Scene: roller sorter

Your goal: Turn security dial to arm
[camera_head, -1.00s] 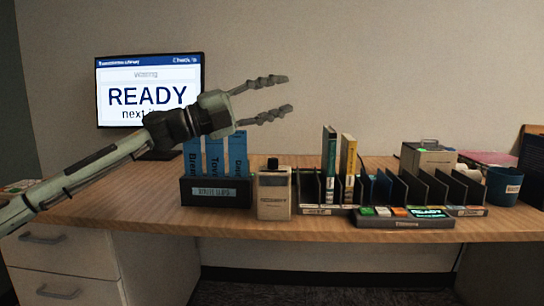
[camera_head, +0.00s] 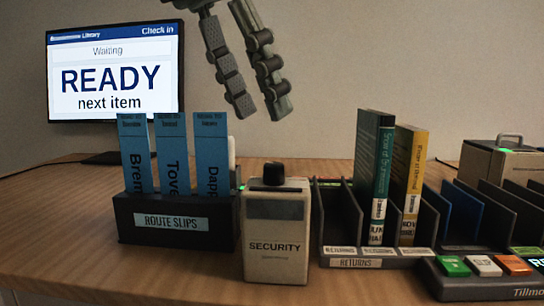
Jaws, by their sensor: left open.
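The security box (camera_head: 275,235) is a beige block labelled SECURITY, standing near the front of the desk. Its black dial (camera_head: 274,173) is a round knob on top. My left gripper (camera_head: 260,117) comes down from the top edge of the view, fingers pointing down. It is open and empty, and in the picture it is above the dial, with a gap between fingertips and knob. Which way the dial is set cannot be read. My right gripper is not in view.
A black route slips holder (camera_head: 175,222) with tall blue slips stands close left of the box. A returns rack (camera_head: 370,262) with two upright books stands close right. A button panel (camera_head: 490,284) is at the front right. A monitor (camera_head: 115,75) stands behind.

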